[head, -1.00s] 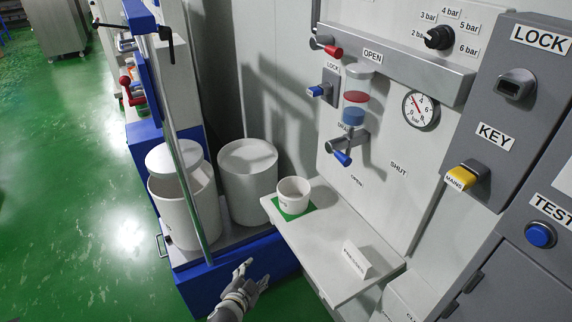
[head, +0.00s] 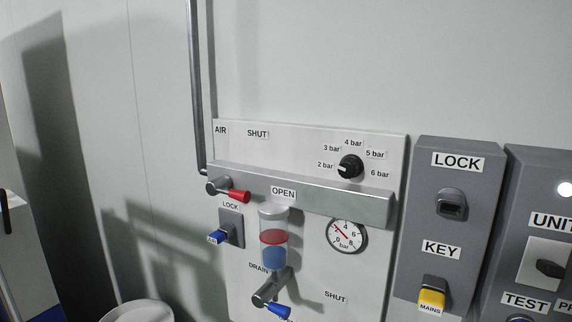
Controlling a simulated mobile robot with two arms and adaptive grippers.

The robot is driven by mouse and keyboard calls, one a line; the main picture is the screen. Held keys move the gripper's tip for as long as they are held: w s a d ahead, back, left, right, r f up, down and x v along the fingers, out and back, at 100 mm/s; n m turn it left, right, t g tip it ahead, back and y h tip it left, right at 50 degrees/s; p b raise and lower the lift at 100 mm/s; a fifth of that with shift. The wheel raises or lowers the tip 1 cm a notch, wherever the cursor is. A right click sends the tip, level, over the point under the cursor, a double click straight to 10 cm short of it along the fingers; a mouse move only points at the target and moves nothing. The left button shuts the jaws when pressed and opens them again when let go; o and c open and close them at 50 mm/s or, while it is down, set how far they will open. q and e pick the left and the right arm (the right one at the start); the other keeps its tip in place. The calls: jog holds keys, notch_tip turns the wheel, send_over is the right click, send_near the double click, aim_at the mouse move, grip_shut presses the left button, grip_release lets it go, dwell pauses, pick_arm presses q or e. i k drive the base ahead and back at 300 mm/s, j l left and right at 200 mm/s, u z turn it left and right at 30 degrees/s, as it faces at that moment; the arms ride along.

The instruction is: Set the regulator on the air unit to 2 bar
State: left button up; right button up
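The regulator is a black round knob (head: 351,166) at the upper right of the light grey air unit panel (head: 290,145). Labels from 2 bar to 6 bar arc around it. A pale mark on the knob appears to face left, near the 2 bar label (head: 325,165); the exact setting is too small to be sure of. Below it is a round pressure gauge (head: 347,236) with a red needle pointing up and left; its exact reading is unclear. Neither of my grippers is in the head view.
A grey bar (head: 330,199) crosses the panel below the knob. A red-handled valve (head: 238,196), a blue lock handle (head: 217,237), a filter bowl (head: 274,238) and a blue drain handle (head: 279,311) are to the left. Grey boxes with a yellow mains switch (head: 431,297) stand right.

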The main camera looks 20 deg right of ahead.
aim_at(350, 166)
jog(key=i+j+z, duration=0.15)
jog(key=j+z, duration=0.15)
jog(key=i+j+z, duration=0.1)
jog(key=j+z, duration=0.65)
jog(key=z, duration=0.15)
jog(key=i, duration=0.05)
